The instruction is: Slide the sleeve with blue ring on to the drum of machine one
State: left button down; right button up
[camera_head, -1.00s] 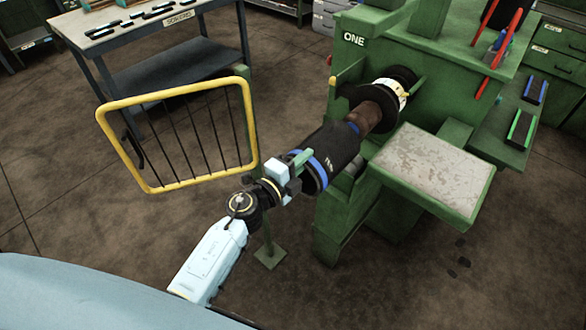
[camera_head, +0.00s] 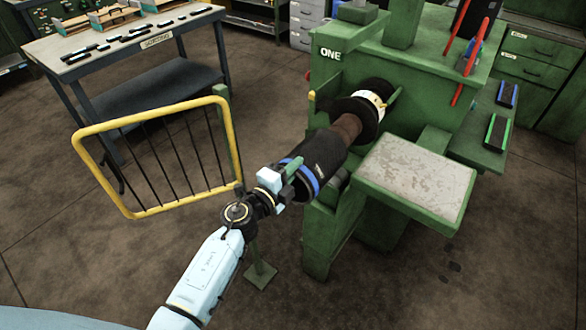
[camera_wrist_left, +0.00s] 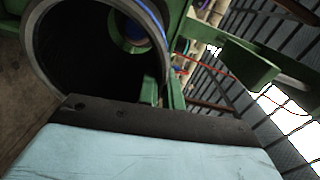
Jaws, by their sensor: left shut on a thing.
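The black sleeve with the blue ring (camera_head: 325,160) is held in line with the brown drum (camera_head: 348,128) of the green machine marked ONE (camera_head: 420,75). Its far end meets or overlaps the drum's near end; how far is hard to tell. My left gripper (camera_head: 288,182) is shut on the sleeve's near rim, at the blue ring side. My right gripper is not in view.
A yellow-framed guard gate (camera_head: 160,208) stands open left of the arm. A flat green-edged table (camera_head: 418,178) juts out right of the drum. A workbench (camera_head: 100,55) with black parts stands at the back left. A white and yellow collar (camera_head: 370,100) sits at the drum's base.

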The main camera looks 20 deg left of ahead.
aim_at(308, 155)
pick_arm(q)
jog(key=shift+b+x, duration=0.75)
jog(key=shift+x, duration=2.3)
jog(key=shift+d+r, duration=0.1)
